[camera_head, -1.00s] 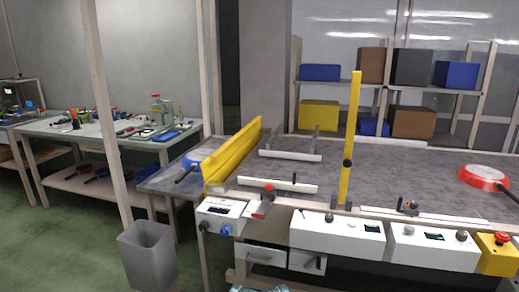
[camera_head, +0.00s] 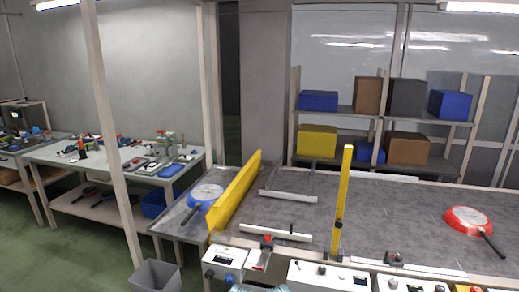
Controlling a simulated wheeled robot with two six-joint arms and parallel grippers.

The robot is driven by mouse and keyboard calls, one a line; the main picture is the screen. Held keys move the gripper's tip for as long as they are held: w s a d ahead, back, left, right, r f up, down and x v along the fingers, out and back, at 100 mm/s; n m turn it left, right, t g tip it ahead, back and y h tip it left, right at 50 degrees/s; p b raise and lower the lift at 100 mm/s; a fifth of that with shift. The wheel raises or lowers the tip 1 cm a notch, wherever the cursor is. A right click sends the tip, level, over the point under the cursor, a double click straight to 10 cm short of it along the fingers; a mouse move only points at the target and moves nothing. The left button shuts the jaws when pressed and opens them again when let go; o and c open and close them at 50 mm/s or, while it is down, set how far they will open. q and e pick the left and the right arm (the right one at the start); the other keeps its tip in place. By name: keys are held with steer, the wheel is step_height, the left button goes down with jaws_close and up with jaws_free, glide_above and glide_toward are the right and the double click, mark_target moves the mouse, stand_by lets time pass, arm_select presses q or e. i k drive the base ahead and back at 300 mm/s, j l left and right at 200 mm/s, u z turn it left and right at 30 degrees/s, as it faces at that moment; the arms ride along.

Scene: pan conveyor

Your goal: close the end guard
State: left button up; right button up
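A tall yellow panel (camera_head: 235,192) stands on edge across the left end of the grey conveyor (camera_head: 400,205). A slim yellow post (camera_head: 342,200) stands upright at the conveyor's near edge, with a dark fitting low on it. I cannot tell for sure which of these two is the end guard. A blue pan (camera_head: 207,192) lies left of the panel, its dark handle toward the near side. A red pan (camera_head: 467,218) lies on the right part of the conveyor. Neither gripper can be made out; only a small metallic piece shows at the bottom edge.
White control boxes (camera_head: 224,260) with knobs and small screens line the conveyor's near side. Low white rails (camera_head: 276,233) lie on the conveyor. A grey bin (camera_head: 156,277) stands at the lower left. A workbench (camera_head: 70,158) with tools and shelves with boxes (camera_head: 317,140) stand behind.

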mark_target(216, 209)
steer(key=i+j+z, duration=0.35)
steer(key=j, duration=1)
steer(key=j+z, duration=0.35)
steer(key=j, duration=1)
steer(key=k+j+z, duration=0.15)
steer(key=j+z, duration=0.15)
steer(key=j, duration=1.05)
steer(key=i+j+u, duration=0.1)
steer(key=i+u, duration=0.3)
steer(key=i, duration=0.05)
